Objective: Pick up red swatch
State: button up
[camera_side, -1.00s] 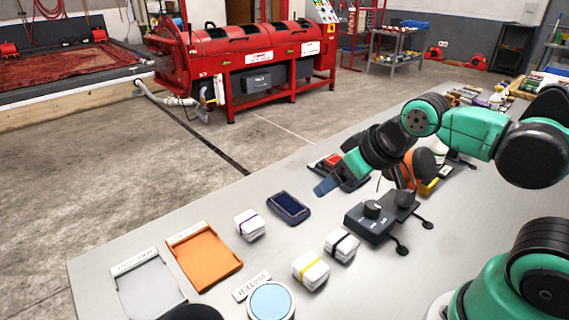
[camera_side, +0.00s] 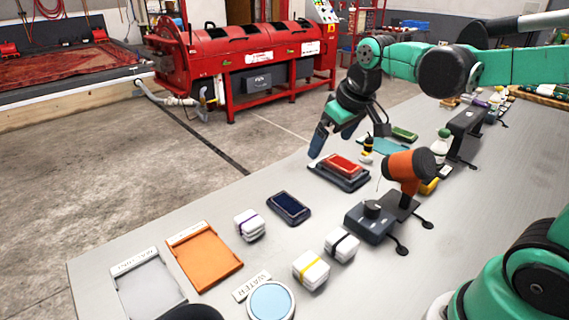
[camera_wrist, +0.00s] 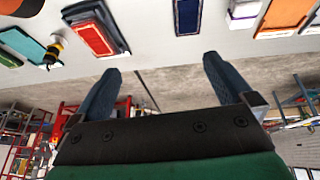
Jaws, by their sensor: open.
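The red swatch (camera_side: 343,164) lies on a dark tray (camera_side: 327,176) near the table's far edge. In the wrist view the red swatch (camera_wrist: 93,39) shows at the upper left, with the dark tray (camera_wrist: 118,37) around it. My gripper (camera_side: 332,136) is above and just beyond the tray in the side view, fingers pointing down. It is apart from the swatch. In the wrist view my gripper (camera_wrist: 161,66) is open with nothing between its two fingers.
A dark blue pad (camera_side: 289,207) lies left of the tray. An orange-headed device (camera_side: 408,168) stands to the right. A small yellow-and-black bottle (camera_side: 367,149) stands close behind the swatch. Bare table surrounds the blue pad.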

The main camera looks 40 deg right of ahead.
jog(key=w+d+f+g, duration=0.2)
jog(key=w+d+g, duration=0.1)
jog(key=w+d, duration=0.3)
jog(key=g, duration=0.2)
send_over(343, 163)
jog(key=shift+y, duration=0.4)
notch_tip(343, 163, down, 6)
jog(key=shift+f, duration=3.05)
jog(key=c, duration=1.4)
jog(key=shift+r, duration=0.1)
